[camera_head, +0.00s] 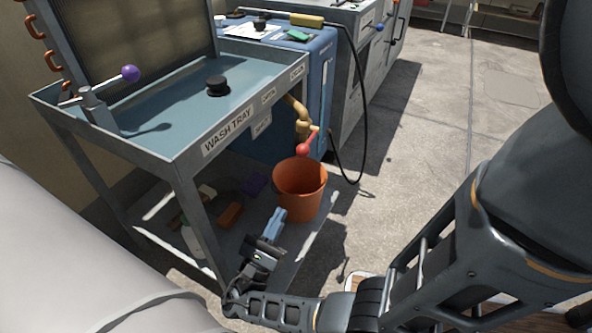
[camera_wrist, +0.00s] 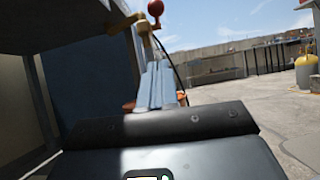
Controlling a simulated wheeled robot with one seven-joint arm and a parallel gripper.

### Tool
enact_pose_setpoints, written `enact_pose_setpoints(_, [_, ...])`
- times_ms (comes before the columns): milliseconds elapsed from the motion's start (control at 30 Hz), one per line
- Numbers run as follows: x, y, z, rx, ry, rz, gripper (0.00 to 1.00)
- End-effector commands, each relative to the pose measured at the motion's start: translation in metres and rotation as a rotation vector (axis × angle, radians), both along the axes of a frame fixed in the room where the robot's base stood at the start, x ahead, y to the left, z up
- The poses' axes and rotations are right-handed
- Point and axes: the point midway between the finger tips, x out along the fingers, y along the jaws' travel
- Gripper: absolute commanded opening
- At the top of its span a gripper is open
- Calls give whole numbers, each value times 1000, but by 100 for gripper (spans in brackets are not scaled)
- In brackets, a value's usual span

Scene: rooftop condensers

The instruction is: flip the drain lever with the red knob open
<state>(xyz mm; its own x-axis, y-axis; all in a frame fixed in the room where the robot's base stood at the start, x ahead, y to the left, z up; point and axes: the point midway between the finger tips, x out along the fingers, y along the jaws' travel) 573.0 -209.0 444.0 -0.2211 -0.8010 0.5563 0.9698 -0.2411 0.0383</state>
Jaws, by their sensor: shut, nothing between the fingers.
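The drain lever's red knob (camera_head: 304,149) hangs at the lower end of its short lever, by a brass drain pipe (camera_head: 302,124) under the wash tray's right side. The knob also shows at the top of the wrist view (camera_wrist: 155,8), above my fingers, with the brass fitting (camera_wrist: 146,28) beside it. My gripper (camera_head: 280,214) is low, in front of the orange bucket and apart from the knob. Its fingers (camera_wrist: 156,82) are together and empty, pointing up toward the tap area. Part of the lever is hidden in the wrist view.
An orange bucket (camera_head: 300,195) stands just below the knob. The wash tray (camera_head: 170,140) overhangs at the left, with a purple-knobbed lever (camera_head: 130,73) on it. A black hose (camera_head: 364,110) hangs right of the drain. Concrete floor (camera_head: 430,130) is open at the right.

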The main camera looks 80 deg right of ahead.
Motion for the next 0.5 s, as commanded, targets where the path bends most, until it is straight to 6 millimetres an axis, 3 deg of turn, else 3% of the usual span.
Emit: enact_pose_setpoints(500, [-23, -76, 54, 0, -1, -5, 0])
